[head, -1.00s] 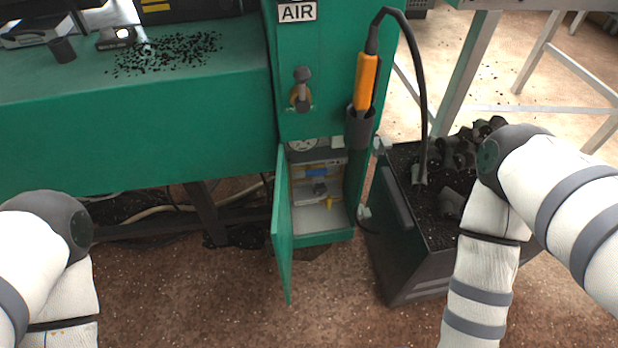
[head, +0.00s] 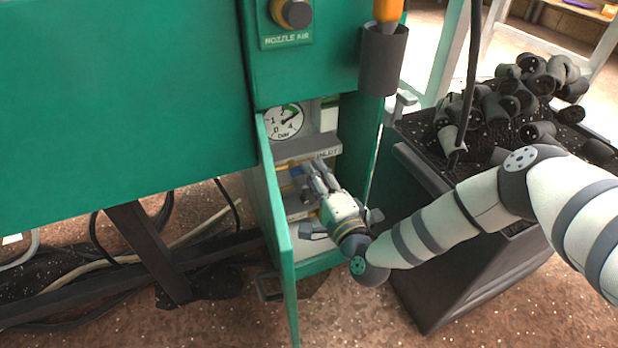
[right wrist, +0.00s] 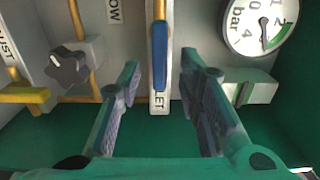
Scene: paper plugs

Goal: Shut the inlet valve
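The inlet valve's blue lever (right wrist: 159,57) stands in line with its pipe in the right wrist view. A label plate (right wrist: 159,100) behind it shows the letters "LET". My right gripper (right wrist: 160,72) is open, one finger to each side of the lever, with gaps visible. In the head view my right gripper (head: 318,172) reaches into the open green cabinet and hides most of the valve. My left gripper is out of view.
A dark knob (right wrist: 70,66) and a yellow handle (right wrist: 25,95) sit left of the lever. A pressure gauge (right wrist: 262,22) is at the upper right. The open cabinet door (head: 277,230) stands left of my arm; a dark bin (head: 455,265) of black parts stands right.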

